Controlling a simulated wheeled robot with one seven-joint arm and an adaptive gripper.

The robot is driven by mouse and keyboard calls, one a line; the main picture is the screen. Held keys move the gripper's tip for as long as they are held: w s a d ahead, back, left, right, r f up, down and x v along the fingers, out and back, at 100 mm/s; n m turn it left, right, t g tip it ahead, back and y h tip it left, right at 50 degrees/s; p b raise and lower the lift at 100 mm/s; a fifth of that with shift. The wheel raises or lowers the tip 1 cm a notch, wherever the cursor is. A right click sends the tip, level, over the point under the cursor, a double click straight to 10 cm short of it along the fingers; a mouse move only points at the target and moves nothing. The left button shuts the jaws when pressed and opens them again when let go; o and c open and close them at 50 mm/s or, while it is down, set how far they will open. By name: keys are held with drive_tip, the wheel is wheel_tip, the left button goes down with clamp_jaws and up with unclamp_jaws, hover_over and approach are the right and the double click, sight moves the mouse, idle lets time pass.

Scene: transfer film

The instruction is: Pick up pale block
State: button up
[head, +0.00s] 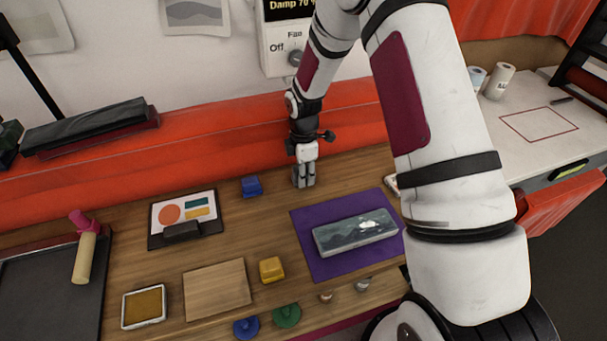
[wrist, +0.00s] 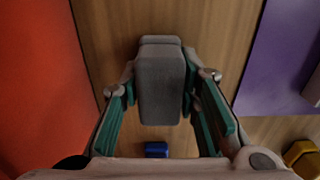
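The pale block, grey in the wrist view (wrist: 161,88), is a rounded upright-looking piece between my two fingers. My gripper (head: 304,180) points down over the wooden worktop near the orange back edge. In the wrist view my gripper (wrist: 160,90) has its teal-lined fingers against the left and right sides of the block, closed on it. In the head view the fingers largely hide the block. I cannot tell whether its underside touches the worktop.
A blue block (head: 252,187) stands left of my gripper; it also shows in the wrist view (wrist: 156,149). A purple mat (head: 310,256) with a grey slab (head: 356,232) lies to the right. A clipboard (head: 154,226), yellow block (head: 271,269) and wooden board (head: 216,289) lie leftward and nearer.

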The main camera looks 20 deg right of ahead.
idle(0.3)
drive_tip(key=shift+r, duration=0.8)
drive_tip(key=shift+s+r+b, duration=0.25)
drive_tip(key=shift+r+b, duration=0.2)
drive_tip(key=shift+r, duration=0.55)
drive_tip(key=s, duration=0.5)
drive_tip(key=s+a+r, duration=0.1)
drive_tip(key=s, duration=0.4)
drive_tip(key=s+a, duration=0.1)
drive_tip(key=s, duration=0.4)
drive_tip(key=shift+s+a+r, duration=0.15)
drive_tip(key=shift+a+r, duration=0.05)
drive_tip(key=shift+a, duration=0.05)
drive_tip(key=o, duration=0.6)
drive_tip(key=shift+c, duration=0.2)
drive_tip(key=c, duration=0.4)
drive_tip(key=shift+d, duration=0.1)
drive_tip(key=shift+c, duration=0.2)
